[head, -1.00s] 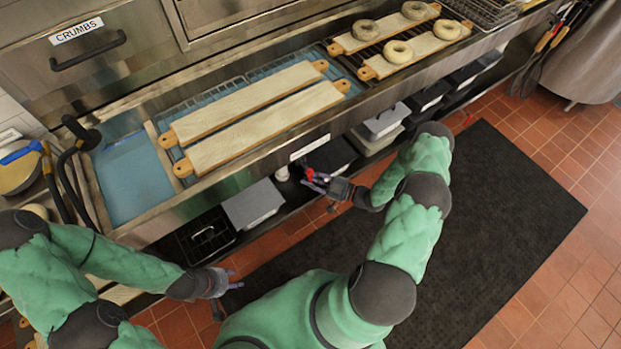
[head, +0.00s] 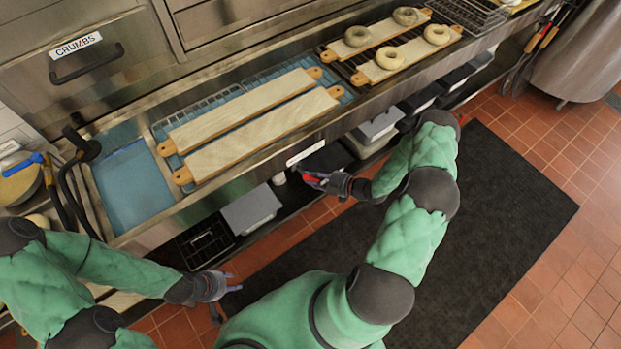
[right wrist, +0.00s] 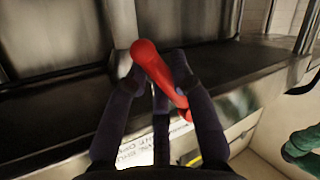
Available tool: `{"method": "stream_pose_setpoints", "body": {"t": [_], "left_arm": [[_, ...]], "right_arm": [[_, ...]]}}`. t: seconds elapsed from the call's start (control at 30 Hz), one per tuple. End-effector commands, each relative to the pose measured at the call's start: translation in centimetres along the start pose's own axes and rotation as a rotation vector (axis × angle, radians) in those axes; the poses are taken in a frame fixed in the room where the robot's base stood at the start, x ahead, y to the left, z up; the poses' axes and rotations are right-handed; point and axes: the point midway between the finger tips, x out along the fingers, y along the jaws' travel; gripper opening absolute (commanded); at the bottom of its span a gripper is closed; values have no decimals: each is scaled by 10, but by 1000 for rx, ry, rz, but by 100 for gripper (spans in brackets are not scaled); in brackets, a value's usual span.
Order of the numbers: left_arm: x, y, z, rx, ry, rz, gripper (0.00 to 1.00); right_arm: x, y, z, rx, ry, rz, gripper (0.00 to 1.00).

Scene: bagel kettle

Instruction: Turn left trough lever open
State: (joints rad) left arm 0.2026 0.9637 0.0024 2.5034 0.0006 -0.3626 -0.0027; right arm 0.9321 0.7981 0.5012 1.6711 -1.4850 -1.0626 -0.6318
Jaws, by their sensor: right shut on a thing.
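The red lever (head: 312,178) sits under the front edge of the trough counter, below a white label. In the right wrist view the lever (right wrist: 158,75) lies slanted, its rounded upper end beside a grey pipe. Part of the lever is hidden by the fingers. My left gripper (head: 230,302) hangs low at the left, fingers spread, open and empty, away from the lever.
The steel trough counter (head: 240,182) carries two long boards (head: 240,110) over blue water. Boards with bagels (head: 389,58) lie further right. Grey lidded bins (head: 251,208) stand on the dark shelf below. A black mat (head: 500,200) covers the floor on the right.

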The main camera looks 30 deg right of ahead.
Motion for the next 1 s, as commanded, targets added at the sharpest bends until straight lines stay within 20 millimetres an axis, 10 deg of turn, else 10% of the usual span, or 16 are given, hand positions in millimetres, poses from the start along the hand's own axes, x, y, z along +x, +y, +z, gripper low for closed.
{"method": "stream_pose_setpoints", "body": {"t": [1.0], "left_arm": [[-1, 0, 0, 0, 0, 0, 40]], "right_arm": [[-21, 31, -23, -731, -490, -2, 0]]}}
